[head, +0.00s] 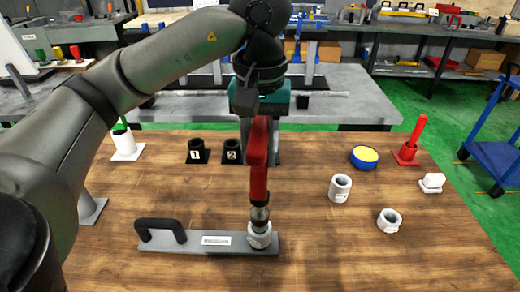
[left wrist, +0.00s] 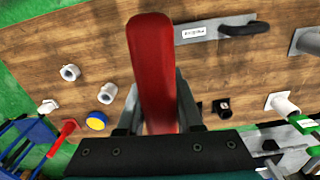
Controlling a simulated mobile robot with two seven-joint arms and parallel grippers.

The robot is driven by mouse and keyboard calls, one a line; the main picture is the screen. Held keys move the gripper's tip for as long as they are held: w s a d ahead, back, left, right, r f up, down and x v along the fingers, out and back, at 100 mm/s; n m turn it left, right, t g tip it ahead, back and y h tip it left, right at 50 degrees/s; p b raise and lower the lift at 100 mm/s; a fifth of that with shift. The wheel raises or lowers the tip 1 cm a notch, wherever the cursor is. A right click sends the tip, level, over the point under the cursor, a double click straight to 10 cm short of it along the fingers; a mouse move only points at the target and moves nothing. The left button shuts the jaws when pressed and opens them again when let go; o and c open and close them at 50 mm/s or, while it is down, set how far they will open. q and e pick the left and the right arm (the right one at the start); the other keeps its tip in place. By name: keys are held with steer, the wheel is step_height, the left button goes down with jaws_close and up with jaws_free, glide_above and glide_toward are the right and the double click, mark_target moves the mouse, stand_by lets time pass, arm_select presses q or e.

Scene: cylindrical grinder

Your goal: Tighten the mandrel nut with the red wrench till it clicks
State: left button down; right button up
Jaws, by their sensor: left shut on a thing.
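My left gripper (head: 258,105) is shut on the red wrench (head: 258,155), which hangs down from it over the wooden table. In the left wrist view the wrench (left wrist: 152,60) lies between the two fingers (left wrist: 160,105). The wrench's metal lower end (head: 260,215) is at a pale round piece (head: 260,238) at the right end of the grey plate (head: 195,243). I cannot tell whether that piece is the mandrel nut, or whether the wrench is seated on it. The wrench hides what lies behind it. My right gripper is not in view.
The plate has a black handle (head: 160,229). Two pale rings (head: 340,188) (head: 389,222), a blue tin (head: 365,157) and a red holder (head: 407,153) stand at the right. Black cups (head: 197,151) (head: 232,151) and a white holder (head: 123,146) stand at the back left. The front right is clear.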

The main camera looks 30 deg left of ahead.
mark_target(260, 123)
arm_select(q)
steer(key=shift+r+p, duration=1.55)
steer(key=shift+r, duration=0.5)
